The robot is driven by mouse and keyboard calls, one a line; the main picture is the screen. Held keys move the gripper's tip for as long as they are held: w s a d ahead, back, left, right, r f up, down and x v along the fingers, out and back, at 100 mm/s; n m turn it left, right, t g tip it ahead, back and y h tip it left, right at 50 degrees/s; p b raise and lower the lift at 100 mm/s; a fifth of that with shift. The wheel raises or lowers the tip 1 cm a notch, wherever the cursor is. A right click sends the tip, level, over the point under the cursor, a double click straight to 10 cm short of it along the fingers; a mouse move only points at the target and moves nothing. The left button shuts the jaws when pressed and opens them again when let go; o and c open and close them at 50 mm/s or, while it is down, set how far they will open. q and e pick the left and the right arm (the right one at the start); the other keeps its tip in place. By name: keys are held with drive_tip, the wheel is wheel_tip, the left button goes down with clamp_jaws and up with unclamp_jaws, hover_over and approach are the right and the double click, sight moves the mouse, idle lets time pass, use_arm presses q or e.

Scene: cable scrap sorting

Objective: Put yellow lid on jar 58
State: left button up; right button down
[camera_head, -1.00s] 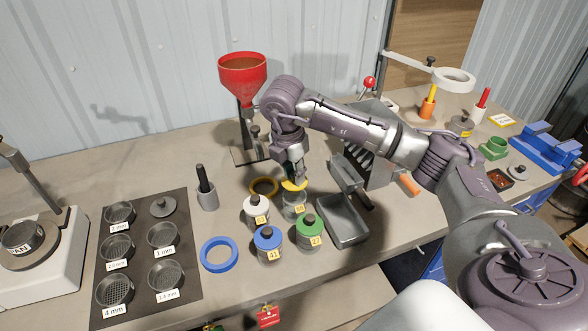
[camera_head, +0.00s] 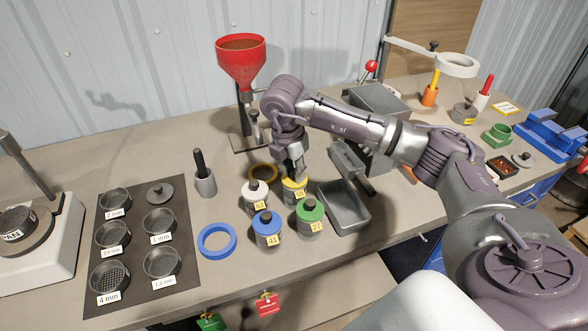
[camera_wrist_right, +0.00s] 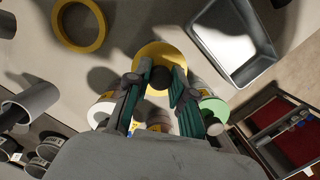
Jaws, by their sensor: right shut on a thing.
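The yellow lid (camera_head: 291,184) sits level at the top of jar 58 (camera_head: 295,198), whose label shows below it. I cannot tell whether the lid is fully seated. My right gripper (camera_head: 295,171) points down from above and is shut on the lid's dark knob. In the right wrist view the gripper (camera_wrist_right: 157,82) has its fingers on both sides of the knob, with the yellow lid (camera_wrist_right: 160,52) around it; the jar's body is mostly hidden there. My left gripper is not in view.
Close around jar 58 stand a white-lidded jar (camera_head: 255,189), a blue-lidded jar 41 (camera_head: 267,228) and a green-lidded jar 27 (camera_head: 310,213). A yellow ring (camera_head: 263,171) lies behind, a grey tray (camera_head: 344,207) to the right, and a blue ring (camera_head: 217,241) at front left.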

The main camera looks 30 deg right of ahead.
sight(289, 182)
idle(0.3)
drive_tip(key=c, duration=0.9)
unclamp_jaws()
drive_tip(key=r, duration=0.4)
drive_tip(key=a+r, duration=0.1)
drive_tip(key=r, duration=0.6)
drive_tip(key=shift+s+a+r, duration=0.25)
drive_tip(key=shift+a+r, duration=0.1)
drive_tip(key=shift+r, duration=0.05)
